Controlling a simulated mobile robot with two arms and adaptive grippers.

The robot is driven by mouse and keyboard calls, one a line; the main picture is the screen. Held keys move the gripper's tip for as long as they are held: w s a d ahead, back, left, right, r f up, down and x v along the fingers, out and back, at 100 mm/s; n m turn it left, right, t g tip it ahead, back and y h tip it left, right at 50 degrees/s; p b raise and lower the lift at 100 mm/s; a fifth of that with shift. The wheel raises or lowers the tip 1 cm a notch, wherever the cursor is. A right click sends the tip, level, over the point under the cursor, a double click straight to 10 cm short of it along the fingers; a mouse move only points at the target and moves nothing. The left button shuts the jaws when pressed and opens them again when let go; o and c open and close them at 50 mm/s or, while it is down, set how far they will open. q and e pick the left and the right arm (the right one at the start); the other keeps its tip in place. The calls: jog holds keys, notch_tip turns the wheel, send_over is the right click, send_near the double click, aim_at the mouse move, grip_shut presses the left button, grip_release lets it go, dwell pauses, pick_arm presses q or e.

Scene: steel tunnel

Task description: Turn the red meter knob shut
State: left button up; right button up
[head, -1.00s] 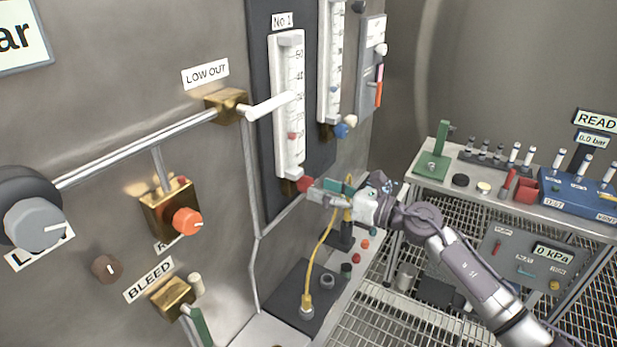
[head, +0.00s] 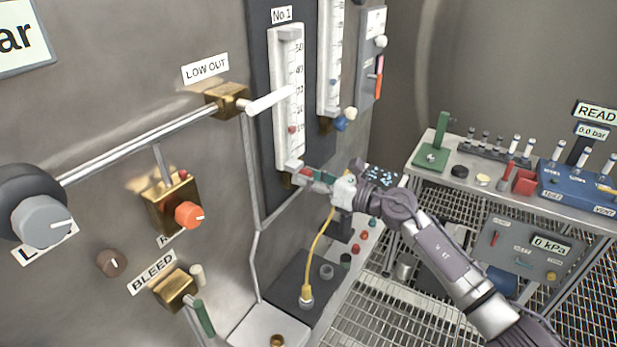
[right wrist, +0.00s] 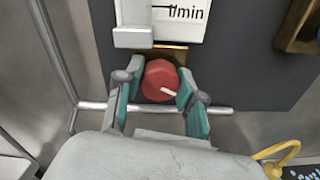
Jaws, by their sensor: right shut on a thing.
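The red meter knob (right wrist: 160,80) is round, with a white mark pointing to the lower right in the right wrist view. It sits on a brass block at the foot of the No.1 flow meter (head: 287,100), a white tube with a small red float in its lower part. In the head view the knob (head: 306,171) is partly hidden by my fingers. My right gripper (right wrist: 161,84) has its teal-padded fingers on both sides of the knob and is shut on it. My left gripper is in neither view.
The LOW OUT lever (head: 270,101) sticks out left of the meter. A second meter with a blue knob (head: 341,123) is just to the right. A yellow hose (head: 318,252) hangs below my right gripper. A bench (head: 480,190) with instruments stands at right.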

jog(key=shift+f+n+b, duration=0.1)
jog(key=shift+n+b, duration=0.2)
jog(key=shift+b, duration=0.35)
jog(key=n+b, duration=0.4)
jog(key=b, duration=0.3)
jog(key=shift+f+n, duration=0.1)
jog(key=shift+n, duration=0.2)
jog(key=shift+r+n+b, duration=0.2)
jog(key=shift+n+b, duration=0.7)
jog(key=shift+b, duration=0.25)
jog(key=o, duration=1.1)
jog(key=shift+o, duration=0.2)
jog(key=v, duration=1.2)
